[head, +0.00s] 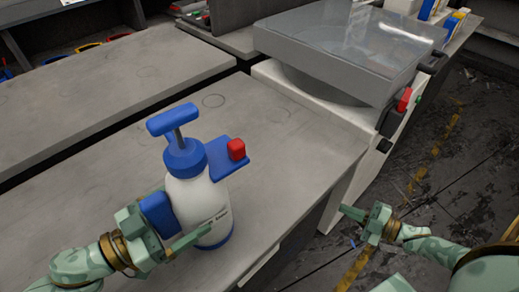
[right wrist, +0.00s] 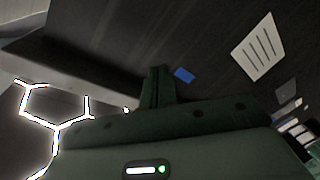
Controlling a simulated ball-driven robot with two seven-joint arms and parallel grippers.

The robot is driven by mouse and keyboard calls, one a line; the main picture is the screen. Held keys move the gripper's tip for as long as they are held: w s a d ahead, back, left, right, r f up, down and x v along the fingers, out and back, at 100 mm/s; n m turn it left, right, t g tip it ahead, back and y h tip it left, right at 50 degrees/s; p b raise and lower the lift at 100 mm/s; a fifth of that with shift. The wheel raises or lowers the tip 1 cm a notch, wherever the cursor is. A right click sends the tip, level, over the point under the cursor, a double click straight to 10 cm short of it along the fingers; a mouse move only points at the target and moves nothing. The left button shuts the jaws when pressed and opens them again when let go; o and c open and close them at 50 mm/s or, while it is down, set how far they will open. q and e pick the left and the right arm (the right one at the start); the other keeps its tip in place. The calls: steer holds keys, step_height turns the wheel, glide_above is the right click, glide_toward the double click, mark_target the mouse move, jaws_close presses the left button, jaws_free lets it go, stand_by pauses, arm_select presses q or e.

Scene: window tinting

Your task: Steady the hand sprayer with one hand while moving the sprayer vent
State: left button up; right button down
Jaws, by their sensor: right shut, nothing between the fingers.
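The hand sprayer (head: 210,205) stands upright on the grey table in the head view. It has a white body, a blue collar, a blue T-shaped pump handle (head: 173,120) and a blue spout with a red piece (head: 236,149), which may be the vent. My left gripper (head: 180,222) is at the sprayer's lower left side, closed about it, one finger crossing the front of the white body. The far finger is partly hidden. My right gripper (head: 358,217) is shut and empty, off the table's right edge, well apart from the sprayer. Its shut fingers (right wrist: 158,85) show in the right wrist view.
The grey table (head: 290,150) is clear right of and behind the sprayer. A white machine with a grey transparent lid (head: 345,50) stands at the back right. Another grey bench (head: 100,85) lies at the left. Dark marked floor (head: 455,150) lies to the right.

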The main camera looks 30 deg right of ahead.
steer(key=r+n+y, duration=0.1)
steer(key=r, duration=0.1)
steer(key=w+r+n+y, duration=0.1)
steer(key=r+y, duration=0.1)
steer(key=r, duration=0.1)
steer(key=r+n+y, duration=0.1)
steer(key=r+n, duration=0.1)
steer(key=r, duration=0.1)
steer(key=shift+w+a+r+g+y, duration=0.2)
steer(key=shift+w+g+y, duration=0.1)
steer(key=shift+g, duration=0.1)
step_height(320, 180, up, 13)
steer(key=a+n+g+y, duration=0.2)
steer(key=n+g+y, duration=0.4)
steer(key=n+y, duration=0.15)
steer(key=s+a+r+n+g+h, duration=0.1)
steer(key=a+r+n+g+h, duration=0.1)
steer(key=a+r+n+g, duration=0.5)
steer(key=a+r+n, duration=0.1)
steer(key=a+r, duration=0.4)
steer(key=a, duration=0.1)
steer(key=shift+s+a+r, duration=0.15)
steer(key=shift+a+r, duration=0.05)
steer(key=shift+r, duration=0.1)
steer(key=shift+h, duration=0.25)
